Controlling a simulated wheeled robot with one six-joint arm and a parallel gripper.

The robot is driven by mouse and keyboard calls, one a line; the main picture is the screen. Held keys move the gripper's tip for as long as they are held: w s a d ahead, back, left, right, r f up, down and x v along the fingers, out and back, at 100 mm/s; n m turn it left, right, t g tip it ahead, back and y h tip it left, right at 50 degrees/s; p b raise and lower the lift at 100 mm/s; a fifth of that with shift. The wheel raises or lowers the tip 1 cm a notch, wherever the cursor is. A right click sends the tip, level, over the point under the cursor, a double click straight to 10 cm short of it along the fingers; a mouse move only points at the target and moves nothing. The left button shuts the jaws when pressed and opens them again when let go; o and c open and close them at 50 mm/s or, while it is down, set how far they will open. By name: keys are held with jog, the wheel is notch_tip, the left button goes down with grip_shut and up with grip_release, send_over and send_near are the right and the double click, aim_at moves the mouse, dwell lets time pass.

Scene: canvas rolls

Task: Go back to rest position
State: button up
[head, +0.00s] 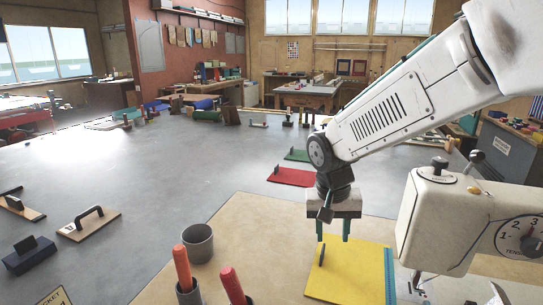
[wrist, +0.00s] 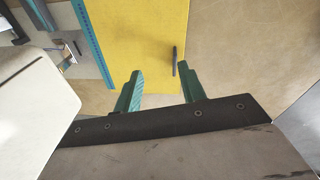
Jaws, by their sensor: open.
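My gripper (head: 333,226) hangs from the arm above the work table, pointing down. Its two green fingers are apart with nothing between them. In the wrist view the open fingers (wrist: 160,90) show over the near edge of a yellow board (wrist: 150,40). The yellow board (head: 350,270) lies on the tan table, below my gripper, with a dark handle (head: 321,254) standing on it.
A white sewing machine (head: 440,225) stands close on the right. A teal ruler (head: 389,275) lies along the board's right edge. A grey cup (head: 198,243) and red-topped rolls (head: 182,268) stand at the left.

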jog(key=s+d+r, duration=0.2)
jog(key=s+d, duration=0.1)
jog(key=s, duration=0.5)
jog(key=s+d+r+n, duration=0.1)
jog(key=s+d+r, duration=0.2)
jog(key=s, duration=0.5)
jog(key=s+d+r+n+y, duration=0.1)
jog(key=s+d, duration=0.3)
jog(key=s, duration=0.4)
jog(key=shift+d+r+t, duration=0.3)
jog(key=shift+r, duration=0.5)
jog(key=shift+s, duration=0.1)
